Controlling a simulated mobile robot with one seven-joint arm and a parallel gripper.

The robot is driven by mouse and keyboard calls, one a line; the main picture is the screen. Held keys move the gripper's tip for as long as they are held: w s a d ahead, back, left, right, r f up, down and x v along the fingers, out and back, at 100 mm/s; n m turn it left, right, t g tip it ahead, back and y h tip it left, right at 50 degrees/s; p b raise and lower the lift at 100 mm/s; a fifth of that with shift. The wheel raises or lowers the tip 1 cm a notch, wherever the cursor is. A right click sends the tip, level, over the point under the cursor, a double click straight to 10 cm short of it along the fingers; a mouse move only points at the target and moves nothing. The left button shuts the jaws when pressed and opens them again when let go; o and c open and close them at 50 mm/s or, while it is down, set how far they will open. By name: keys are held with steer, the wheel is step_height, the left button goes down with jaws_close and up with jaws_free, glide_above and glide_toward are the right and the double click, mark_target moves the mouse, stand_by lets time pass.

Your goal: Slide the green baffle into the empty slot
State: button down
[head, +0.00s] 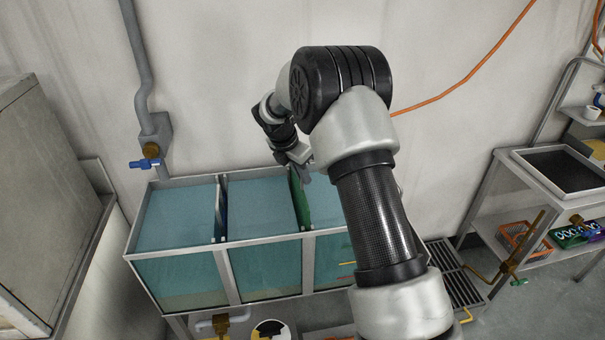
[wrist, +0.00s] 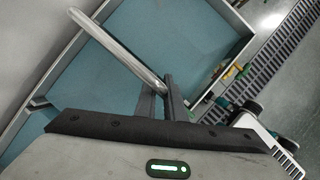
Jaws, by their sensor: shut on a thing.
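The green baffle (head: 299,197) stands upright at the line between the middle and right compartments of a glass tank (head: 265,240). My gripper (head: 306,164) is at its top edge, shut on it. In the wrist view my gripper's fingers (wrist: 172,100) meet at the end of a round silver bar (wrist: 118,46), which looks like the baffle's top or handle. The baffle's lower part is partly hidden, and I cannot tell how far it sits in its slot. A blue baffle (head: 219,208) stands between the left and middle compartments.
A blue-handled valve (head: 145,163) and pipe are on the wall above the tank's left end. A grey cabinet (head: 45,200) stands at left. A slatted drain rack (head: 455,278) lies right of the tank. A metal trolley (head: 500,190) stands farther right. My arm hides the tank's right end.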

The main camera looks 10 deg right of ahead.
mark_target(301, 209)
steer(key=shift+w+f+b, duration=0.1)
steer(key=shift+f+b, duration=3.65)
steer(key=shift+f, duration=3.7)
steer(key=c, duration=1.8)
jaws_free()
steer(key=shift+o, duration=0.2)
steer(key=shift+s+f, duration=0.2)
steer(key=p+v, duration=0.2)
steer(key=v, duration=1.5)
steer(key=shift+r, duration=0.4)
